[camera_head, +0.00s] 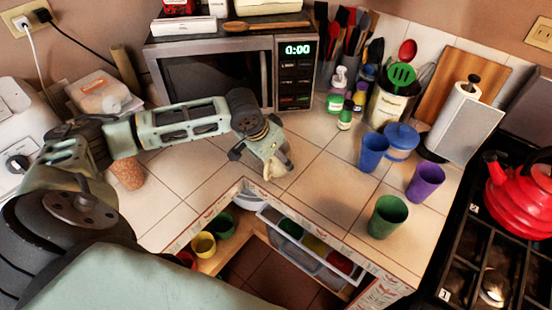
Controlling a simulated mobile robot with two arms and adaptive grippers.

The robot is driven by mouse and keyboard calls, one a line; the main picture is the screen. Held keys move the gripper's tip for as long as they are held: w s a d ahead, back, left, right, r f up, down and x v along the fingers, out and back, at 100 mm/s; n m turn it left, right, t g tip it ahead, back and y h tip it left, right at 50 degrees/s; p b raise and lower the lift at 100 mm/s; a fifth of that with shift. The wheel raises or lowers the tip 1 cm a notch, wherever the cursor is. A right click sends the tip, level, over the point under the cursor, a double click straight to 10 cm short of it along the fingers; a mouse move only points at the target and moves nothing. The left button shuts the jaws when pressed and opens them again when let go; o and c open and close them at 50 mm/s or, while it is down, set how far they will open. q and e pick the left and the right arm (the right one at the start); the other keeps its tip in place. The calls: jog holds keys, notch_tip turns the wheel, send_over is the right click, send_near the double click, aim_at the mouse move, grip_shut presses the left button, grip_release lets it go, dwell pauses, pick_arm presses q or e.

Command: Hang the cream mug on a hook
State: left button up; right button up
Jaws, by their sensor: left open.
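A small cream shape (272,171), which looks like the cream mug, is at the tip of my left gripper (280,166), above the tiled counter in front of the microwave. The gripper covers most of it, so its handle and tilt cannot be made out. My left gripper is open and points down, close to or around the cream shape; contact cannot be told. Yellow (203,245) and green (222,226) mugs show below the counter edge; I cannot tell whether they hang. No hook can be made out. My right gripper is not in view.
Blue (373,152), purple (425,183) and green (388,217) cups stand on the right counter (330,200). An open drawer (285,243) with coloured cups juts out below the edge. The microwave (220,75) stands behind; a red kettle (520,195) is on the stove.

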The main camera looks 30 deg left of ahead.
pick_arm(q)
jog(key=shift+s+r, duration=0.1)
jog(key=c, duration=1.6)
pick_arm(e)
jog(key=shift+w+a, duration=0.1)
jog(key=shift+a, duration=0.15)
pick_arm(q)
jog(key=shift+r, duration=0.15)
jog(key=r+b, duration=0.1)
jog(key=r, duration=0.3)
jog(key=shift+d, duration=0.2)
jog(key=shift+s+d+r+b, duration=0.3)
jog(key=shift+d+r, duration=0.85)
jog(key=shift+d, duration=0.7)
jog(key=shift+s+d+r+b, duration=0.15)
jog(key=shift+d+r+b, duration=0.15)
jog(key=shift+d+r, duration=1.2)
jog(key=shift+s+d+r+b, duration=0.3)
jog(key=shift+d+r, duration=0.45)
jog(key=shift+d, duration=1.5)
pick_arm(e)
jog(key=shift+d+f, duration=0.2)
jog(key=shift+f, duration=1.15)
